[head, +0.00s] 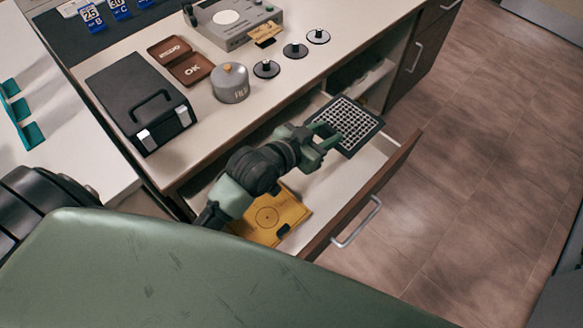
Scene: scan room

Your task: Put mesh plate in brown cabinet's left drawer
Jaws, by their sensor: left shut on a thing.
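The mesh plate (347,125) is a dark square frame with a pale grid. My left gripper (325,137) is shut on its near left edge and holds it over the far right end of an open drawer (339,178). I cannot tell whether the plate touches the drawer. The drawer is pulled out of the brown cabinet (402,62) and has a brown front with a metal handle. My left arm reaches across the drawer and hides part of its inside. My right gripper is not in view.
A yellow plate (270,216) lies in the drawer's near end. Floor at right is clear.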

